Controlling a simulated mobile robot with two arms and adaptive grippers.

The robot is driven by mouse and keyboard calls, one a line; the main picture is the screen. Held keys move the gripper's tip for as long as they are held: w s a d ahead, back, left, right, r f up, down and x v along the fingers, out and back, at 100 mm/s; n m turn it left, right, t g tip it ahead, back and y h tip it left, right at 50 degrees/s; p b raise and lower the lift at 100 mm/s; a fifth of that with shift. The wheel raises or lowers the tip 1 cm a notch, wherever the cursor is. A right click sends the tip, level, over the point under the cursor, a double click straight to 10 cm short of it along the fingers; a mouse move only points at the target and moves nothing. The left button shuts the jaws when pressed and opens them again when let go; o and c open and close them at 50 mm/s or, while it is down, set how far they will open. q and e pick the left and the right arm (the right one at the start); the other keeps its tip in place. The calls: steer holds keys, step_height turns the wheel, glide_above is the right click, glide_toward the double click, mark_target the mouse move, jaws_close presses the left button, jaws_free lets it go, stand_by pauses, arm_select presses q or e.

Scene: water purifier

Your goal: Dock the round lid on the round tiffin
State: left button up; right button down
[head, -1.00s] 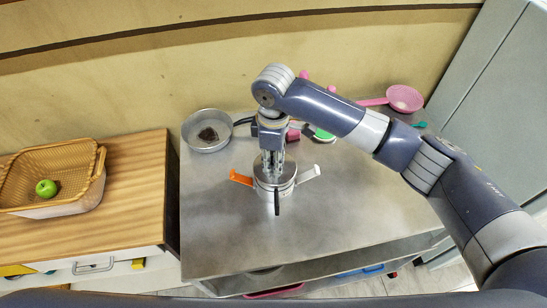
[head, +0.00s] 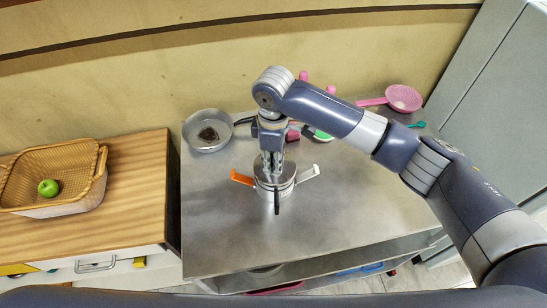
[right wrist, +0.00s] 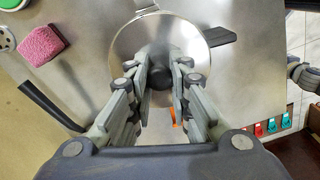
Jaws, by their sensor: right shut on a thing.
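The steel round tiffin (head: 275,190) stands on the metal table, with an orange clip (head: 241,178), a white clip (head: 308,173) and a dark clip (head: 277,204) sticking out around it. The round lid (right wrist: 197,48) is directly over the tiffin, covering its mouth. Its dark knob (right wrist: 159,76) shows in the right wrist view. My right gripper (head: 272,173) points down and is shut on the knob; it also shows in the right wrist view (right wrist: 163,88). I cannot tell whether the lid is fully seated. My left gripper is not in view.
A steel pan (head: 208,131) with dark contents is at the back left of the table. A pink strainer (head: 403,98) is at the back right. A pink sponge (right wrist: 41,45) lies behind the tiffin. A basket (head: 55,175) with a green apple stands on the wooden counter. The table's front right is clear.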

mark_target(273, 159)
steer(key=shift+f, duration=0.55)
steer(key=c, duration=1.8)
jaws_free()
steer(key=shift+o, duration=0.2)
steer(key=shift+r, duration=0.1)
step_height(273, 159, up, 9)
steer(key=p, duration=0.9)
steer(key=shift+f, duration=0.2)
steer(key=shift+r+p, duration=0.7)
steer(key=shift+r, duration=0.4)
